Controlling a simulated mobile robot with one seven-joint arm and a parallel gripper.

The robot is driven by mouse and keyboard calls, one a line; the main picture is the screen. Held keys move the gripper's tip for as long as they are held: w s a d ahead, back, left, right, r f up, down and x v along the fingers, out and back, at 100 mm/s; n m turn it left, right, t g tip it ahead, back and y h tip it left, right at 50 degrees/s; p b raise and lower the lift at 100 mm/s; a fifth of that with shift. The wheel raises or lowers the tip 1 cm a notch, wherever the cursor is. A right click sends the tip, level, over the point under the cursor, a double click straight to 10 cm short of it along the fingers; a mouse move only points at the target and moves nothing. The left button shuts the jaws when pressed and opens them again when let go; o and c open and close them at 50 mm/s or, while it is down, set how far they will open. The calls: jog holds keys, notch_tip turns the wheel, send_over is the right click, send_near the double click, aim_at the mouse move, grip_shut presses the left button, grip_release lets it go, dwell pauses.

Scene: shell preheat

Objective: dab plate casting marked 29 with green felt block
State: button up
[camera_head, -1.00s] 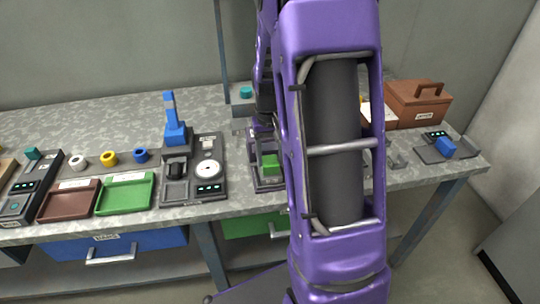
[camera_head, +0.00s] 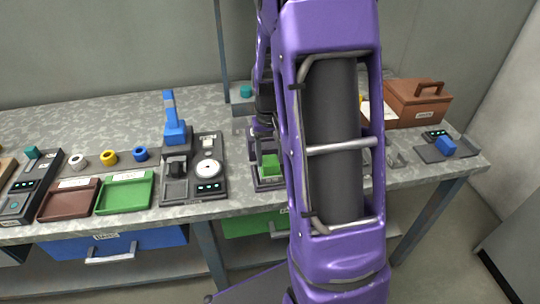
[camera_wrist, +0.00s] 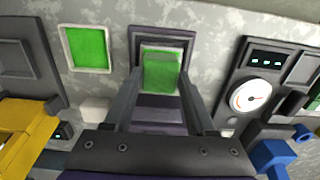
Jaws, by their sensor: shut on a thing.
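The green felt block (camera_wrist: 160,75) is between the two fingers of my gripper (camera_wrist: 160,88) in the wrist view, and the gripper is shut on it. In the head view the block (camera_head: 271,166) shows just left of my purple arm, over a dark framed holder (camera_head: 262,183). The holder's rim (camera_wrist: 140,38) also shows around the block in the wrist view. I cannot tell whether the block touches what lies below it. I cannot read a 29 anywhere, so I cannot pick out the plate casting. My arm hides part of the bench.
A dial unit (camera_head: 208,180) and a blue upright tool (camera_head: 172,120) stand left of the holder. A green tray (camera_head: 125,193) and a brown tray (camera_head: 68,200) lie farther left. A white-rimmed green pad (camera_wrist: 88,48) is beside the holder. A brown box (camera_head: 417,103) stands at right.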

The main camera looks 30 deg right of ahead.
jog(key=shift+r+p, duration=2.75)
jog(key=shift+r, duration=0.8)
jog(key=shift+f, duration=0.1)
